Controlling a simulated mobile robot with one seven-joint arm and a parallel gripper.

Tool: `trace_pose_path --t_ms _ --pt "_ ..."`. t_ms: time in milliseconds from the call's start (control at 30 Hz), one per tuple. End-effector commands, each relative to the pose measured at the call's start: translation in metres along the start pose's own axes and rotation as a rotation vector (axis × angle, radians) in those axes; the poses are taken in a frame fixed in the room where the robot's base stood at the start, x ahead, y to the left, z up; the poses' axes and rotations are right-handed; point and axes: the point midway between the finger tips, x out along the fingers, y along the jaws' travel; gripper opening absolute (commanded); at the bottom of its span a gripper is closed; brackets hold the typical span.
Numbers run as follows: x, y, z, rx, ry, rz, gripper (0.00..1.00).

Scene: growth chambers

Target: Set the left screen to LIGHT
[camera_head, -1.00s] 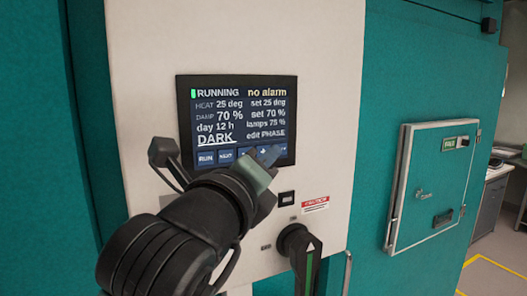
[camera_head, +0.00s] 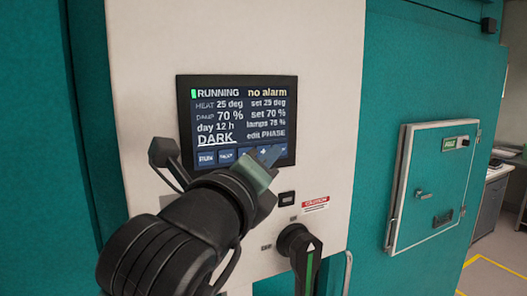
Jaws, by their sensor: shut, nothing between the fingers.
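The screen (camera_head: 238,120) is set in a white panel. It reads RUNNING, no alarm, HEAT 25 deg, set 25 deg, set 70 %, day 12 h, lamps 75 %, edit PHASE and an underlined DARK. A row of blue buttons runs along its lower edge; the RUN button (camera_head: 206,158) and the one beside it show at the left, and the others are partly covered. My gripper (camera_head: 273,155) is shut and empty, its tip over the right part of the button row. I cannot tell whether the tip touches the screen.
Below the screen are a small black switch (camera_head: 287,198), a red-and-white caution label (camera_head: 315,204) and a black rotary handle (camera_head: 299,250). A teal hatch door (camera_head: 432,185) with a small display is at the right. Open floor shows at the far right.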

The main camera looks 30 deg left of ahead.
Motion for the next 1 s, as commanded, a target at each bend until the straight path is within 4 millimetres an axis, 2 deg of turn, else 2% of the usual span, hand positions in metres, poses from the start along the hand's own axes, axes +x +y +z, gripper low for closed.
trace_pose_path --t_ms 1000 --pt "0.006 0.0043 0.0044 0.0 0.0 0.0 0.0"
